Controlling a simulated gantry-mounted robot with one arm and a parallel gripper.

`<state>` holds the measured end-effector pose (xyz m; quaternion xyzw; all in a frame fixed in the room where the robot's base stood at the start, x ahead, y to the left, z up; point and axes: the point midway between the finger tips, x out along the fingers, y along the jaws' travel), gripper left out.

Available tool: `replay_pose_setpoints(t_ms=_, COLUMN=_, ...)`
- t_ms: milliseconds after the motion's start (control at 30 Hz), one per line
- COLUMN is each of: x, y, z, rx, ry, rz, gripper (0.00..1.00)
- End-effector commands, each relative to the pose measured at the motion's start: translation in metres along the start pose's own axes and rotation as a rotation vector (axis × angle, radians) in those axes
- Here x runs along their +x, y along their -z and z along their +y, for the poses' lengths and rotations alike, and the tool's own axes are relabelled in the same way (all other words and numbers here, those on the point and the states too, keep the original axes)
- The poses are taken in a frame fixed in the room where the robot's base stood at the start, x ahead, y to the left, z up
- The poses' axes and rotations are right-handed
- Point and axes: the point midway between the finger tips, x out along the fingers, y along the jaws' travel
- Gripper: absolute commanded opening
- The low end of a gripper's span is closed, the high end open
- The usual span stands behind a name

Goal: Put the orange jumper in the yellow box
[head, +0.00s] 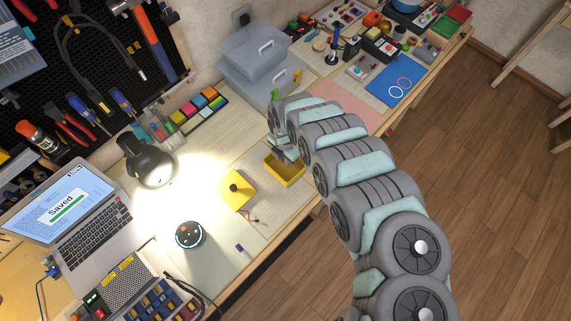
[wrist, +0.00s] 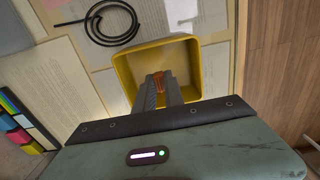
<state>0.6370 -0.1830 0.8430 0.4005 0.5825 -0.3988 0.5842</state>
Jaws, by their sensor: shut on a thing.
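The open yellow box (head: 290,180) stands on the workbench, partly hidden behind my arm in the head view. It also shows in the wrist view (wrist: 188,50), with my fingers reaching over its near rim. My gripper (wrist: 160,84) is shut on the small orange jumper (wrist: 159,79), which shows between the fingertips against the box's interior. I cannot tell whether the jumper touches the box floor. In the head view my gripper (head: 284,155) is at the box's upper left side, and the jumper is not distinguishable there.
A yellow lid with a black knob (head: 236,188) lies left of the box. A black cable coil (wrist: 111,22) lies beyond the box. Clear plastic bins (head: 252,60) stand behind. A lamp (head: 148,160) and laptop (head: 75,210) are at left.

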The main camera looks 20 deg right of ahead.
Motion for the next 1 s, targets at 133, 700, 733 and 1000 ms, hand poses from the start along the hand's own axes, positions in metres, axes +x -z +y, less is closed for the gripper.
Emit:
replay_pose_setpoints(t_ms=133, x=0.017, y=0.003, z=-0.001, rx=0.001, ry=0.002, rz=0.004, gripper=0.0)
replay_pose_setpoints(t_ms=700, x=0.042, y=0.001, z=-0.002, rx=0.0, ry=0.003, rz=0.0, gripper=0.0)
replay_pose_setpoints(t_ms=733, x=0.043, y=0.001, z=-0.002, rx=0.0, ry=0.003, rz=0.001, gripper=0.0)
replay_pose_setpoints(t_ms=1000, x=0.043, y=0.0, z=-0.002, rx=0.0, ry=0.003, rz=0.0, gripper=0.3)
